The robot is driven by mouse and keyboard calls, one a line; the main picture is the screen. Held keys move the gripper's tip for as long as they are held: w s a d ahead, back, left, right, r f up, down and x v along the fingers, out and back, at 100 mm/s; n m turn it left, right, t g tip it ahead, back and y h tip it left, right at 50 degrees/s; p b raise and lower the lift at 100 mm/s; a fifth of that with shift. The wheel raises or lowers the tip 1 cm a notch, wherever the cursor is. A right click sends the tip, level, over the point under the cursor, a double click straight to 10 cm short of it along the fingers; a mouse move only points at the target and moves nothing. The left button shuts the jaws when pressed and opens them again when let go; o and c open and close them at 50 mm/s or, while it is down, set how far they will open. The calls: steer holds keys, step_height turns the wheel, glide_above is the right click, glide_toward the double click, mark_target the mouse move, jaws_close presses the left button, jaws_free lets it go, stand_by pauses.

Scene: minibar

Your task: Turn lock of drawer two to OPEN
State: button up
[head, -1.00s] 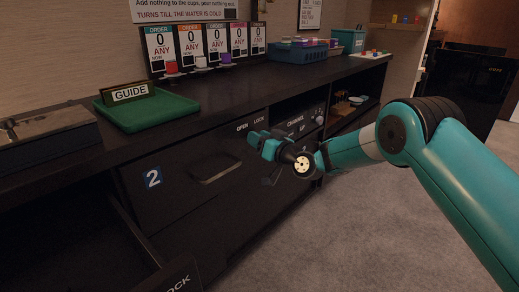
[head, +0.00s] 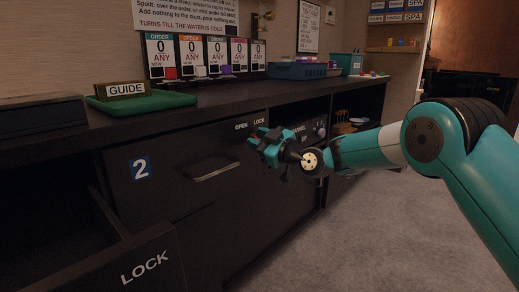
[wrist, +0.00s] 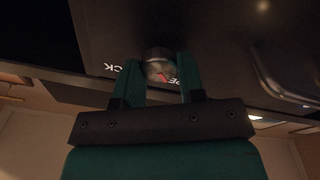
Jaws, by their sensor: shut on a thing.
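Drawer two (head: 180,160) is a dark front with a blue "2" label (head: 140,168) and a bar handle (head: 217,170); it looks closed. The words OPEN and LOCK (head: 250,124) are printed at its upper right. My gripper (head: 259,139) is at the drawer front just below these words and hides the lock in the head view. In the wrist view, the round metal lock knob (wrist: 157,55) sits between my two green fingers, which are shut on it. A red mark (wrist: 165,76) shows on the knob's lower right, on the side of the partly hidden OPEN lettering.
An open drawer (head: 125,255) with LOCK on its front juts out at lower left. The black counter (head: 200,94) above holds a green tray (head: 165,99), order cards and a blue basket (head: 297,69). Carpeted floor (head: 350,230) at right is clear.

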steer(key=shift+n, duration=0.3)
steer(key=o, duration=0.9)
steer(key=shift+o, duration=0.2)
steer(key=shift+d, duration=0.1)
steer(key=p+v, duration=0.1)
steer(key=v, duration=1.6)
steer(key=shift+s, duration=0.15)
steer(key=shift+f, duration=0.1)
